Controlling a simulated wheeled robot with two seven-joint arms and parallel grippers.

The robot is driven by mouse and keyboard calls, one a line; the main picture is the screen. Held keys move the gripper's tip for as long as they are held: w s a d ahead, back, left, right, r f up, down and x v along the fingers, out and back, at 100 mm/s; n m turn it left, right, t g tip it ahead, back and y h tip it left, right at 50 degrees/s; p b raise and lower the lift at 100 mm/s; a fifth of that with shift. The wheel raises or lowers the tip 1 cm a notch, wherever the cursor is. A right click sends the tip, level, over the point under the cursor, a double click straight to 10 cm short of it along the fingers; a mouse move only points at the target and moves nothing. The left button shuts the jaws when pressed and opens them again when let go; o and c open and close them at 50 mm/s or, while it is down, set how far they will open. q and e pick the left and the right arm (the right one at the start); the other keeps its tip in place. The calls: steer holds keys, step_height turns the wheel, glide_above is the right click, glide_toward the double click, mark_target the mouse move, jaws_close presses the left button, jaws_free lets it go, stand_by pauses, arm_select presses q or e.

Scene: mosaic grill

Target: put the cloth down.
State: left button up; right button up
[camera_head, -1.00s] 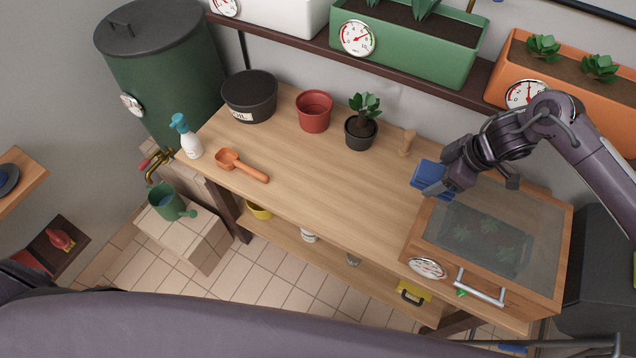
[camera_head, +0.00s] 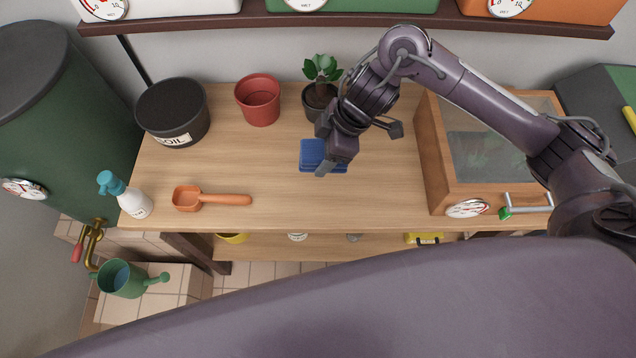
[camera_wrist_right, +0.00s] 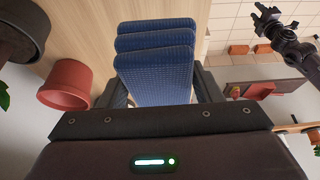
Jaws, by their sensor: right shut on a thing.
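The folded blue cloth (camera_head: 311,155) is in my right gripper (camera_head: 328,162), over the middle of the wooden table (camera_head: 240,160). In the right wrist view the cloth (camera_wrist_right: 155,65) shows as several ribbed blue folds between the fingers of my right gripper (camera_wrist_right: 160,90). I cannot tell whether the cloth touches the tabletop. My left gripper is outside the head view; a dark jointed part at the top right of the wrist view looks like my left gripper (camera_wrist_right: 270,22), too small to read its jaws.
Behind the cloth stand a potted plant (camera_head: 322,82) and a red pot (camera_head: 258,100). A black soil pot (camera_head: 172,112), spray bottle (camera_head: 130,197) and orange scoop (camera_head: 212,198) are to the left. A glass-lidded wooden box (camera_head: 437,165) is to the right. Table around the cloth is clear.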

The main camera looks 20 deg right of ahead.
steer(key=b, duration=0.2)
glide_above(316, 191)
steer(key=d, duration=0.1)
step_height(316, 191, down, 6)
steer(key=f, duration=0.4)
steer(key=shift+s+d+f, duration=0.1)
steer(key=shift+s+d, duration=0.1)
step_height(316, 191, down, 4)
steer(key=shift+f, duration=0.1)
arm_select(q)
steer(key=shift+w+a+f, duration=0.2)
steer(key=shift+a+f, duration=0.1)
steer(key=shift+f, duration=0.3)
steer(key=shift+w+a+f, duration=0.15)
steer(key=shift+a+f, duration=0.1)
steer(key=shift+f, duration=0.35)
steer(key=shift+d, duration=0.1)
arm_select(e)
steer(key=shift+f, duration=0.1)
steer(key=shift+f, duration=0.15)
steer(key=o, duration=0.9)
steer(key=shift+c, duration=0.2)
